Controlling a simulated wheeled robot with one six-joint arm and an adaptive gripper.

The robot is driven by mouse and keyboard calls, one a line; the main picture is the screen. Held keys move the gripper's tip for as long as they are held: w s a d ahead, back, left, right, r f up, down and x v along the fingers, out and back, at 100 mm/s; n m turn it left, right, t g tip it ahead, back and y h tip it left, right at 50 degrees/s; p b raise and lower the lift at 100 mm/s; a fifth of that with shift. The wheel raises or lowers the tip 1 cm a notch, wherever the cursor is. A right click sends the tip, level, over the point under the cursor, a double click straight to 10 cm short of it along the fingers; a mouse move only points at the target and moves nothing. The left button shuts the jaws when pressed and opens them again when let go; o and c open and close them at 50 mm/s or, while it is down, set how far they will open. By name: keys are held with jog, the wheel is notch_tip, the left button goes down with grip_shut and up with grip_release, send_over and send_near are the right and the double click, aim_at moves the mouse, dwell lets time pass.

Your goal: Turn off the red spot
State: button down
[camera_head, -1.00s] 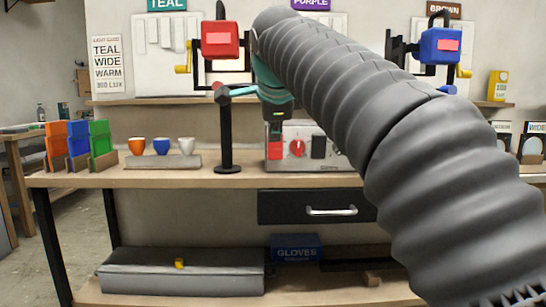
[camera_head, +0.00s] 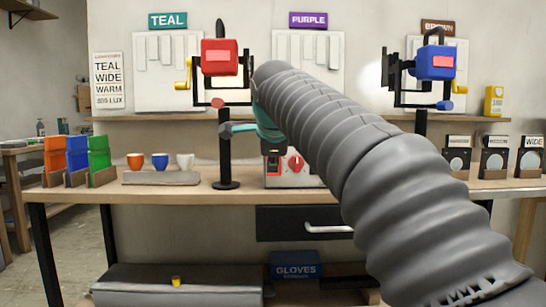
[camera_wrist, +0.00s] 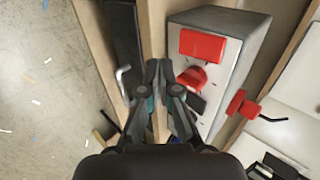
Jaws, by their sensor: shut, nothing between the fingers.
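The red spot (camera_head: 219,57) is a boxy red lamp on a black stand at the left of the workbench. Whether it is lit I cannot tell. A grey control box (camera_head: 280,181) stands on the bench to its right, partly hidden by my arm. In the wrist view it carries a red rectangular part (camera_wrist: 203,45), a red round knob (camera_wrist: 190,78) and a dark rectangular part (camera_wrist: 196,102). My gripper (camera_wrist: 160,66) is shut and empty. In the wrist view it appears beside the box, left of the knob; contact is not clear. My arm hides much of it in the head view.
A blue spot (camera_head: 437,62) is on a stand at the right, near a bright wall patch. Cups on a tray (camera_head: 160,178) and coloured panels (camera_head: 76,157) stand at the left. A black drawer (camera_head: 280,224) is under the bench top. Several filter cards (camera_head: 495,158) stand at the right.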

jog(key=shift+w+f+p, duration=0.1)
jog(key=shift+w+f, duration=0.5)
jog(key=shift+w, duration=0.55)
jog(key=shift+w+f+p, duration=0.1)
jog(key=shift+w+f, duration=0.45)
jog(key=shift+w, duration=0.65)
jog(key=shift+w+f+p, duration=0.1)
jog(key=shift+w+f, duration=0.5)
jog(key=shift+w, duration=0.55)
